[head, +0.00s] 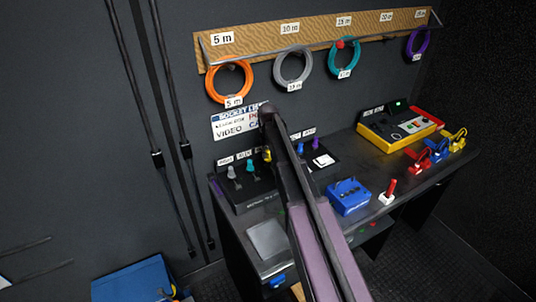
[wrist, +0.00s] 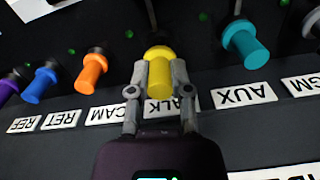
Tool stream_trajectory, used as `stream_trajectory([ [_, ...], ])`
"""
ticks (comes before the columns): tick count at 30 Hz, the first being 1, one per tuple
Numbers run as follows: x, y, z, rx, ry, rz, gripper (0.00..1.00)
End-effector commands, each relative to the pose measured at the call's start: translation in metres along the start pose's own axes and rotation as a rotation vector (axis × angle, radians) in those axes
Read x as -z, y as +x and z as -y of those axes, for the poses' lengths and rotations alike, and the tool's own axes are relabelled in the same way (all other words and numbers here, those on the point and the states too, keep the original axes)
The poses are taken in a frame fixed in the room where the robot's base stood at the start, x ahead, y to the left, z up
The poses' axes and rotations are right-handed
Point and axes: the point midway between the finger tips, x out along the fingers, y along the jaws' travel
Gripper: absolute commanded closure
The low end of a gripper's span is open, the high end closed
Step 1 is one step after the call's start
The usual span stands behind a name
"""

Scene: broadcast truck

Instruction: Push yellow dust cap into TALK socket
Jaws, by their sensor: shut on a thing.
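The yellow dust cap (wrist: 159,58) is between the two fingertips of my gripper (wrist: 159,76) in the wrist view, and the fingers are shut on it. The cap's far end meets a dark round socket (wrist: 158,49) above the TALK label (wrist: 186,104). I cannot tell how deep the cap sits in it. The label is upside down and partly covered by a finger. In the head view a bit of yellow (head: 267,155) shows beside my arm, which hides my gripper and most of the panel's middle.
A teal cap (wrist: 245,43) stands at AUX on one side; orange (wrist: 91,72) at CAM, blue (wrist: 41,83) at RET on the other. In the head view, a blue box (head: 348,196) and a red-handled part (head: 388,191) stand on the desk right of my arm.

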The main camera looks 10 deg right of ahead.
Motion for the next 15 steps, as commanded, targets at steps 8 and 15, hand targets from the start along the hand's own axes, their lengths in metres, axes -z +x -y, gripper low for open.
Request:
stream_trajectory([
  [8, 0.0, 0.0059, 0.0, 0.0, 0.0, 0.0, 0.97],
  [15, 0.0, 0.0101, 0.0, 0.0, 0.0, 0.0, 0.97],
])
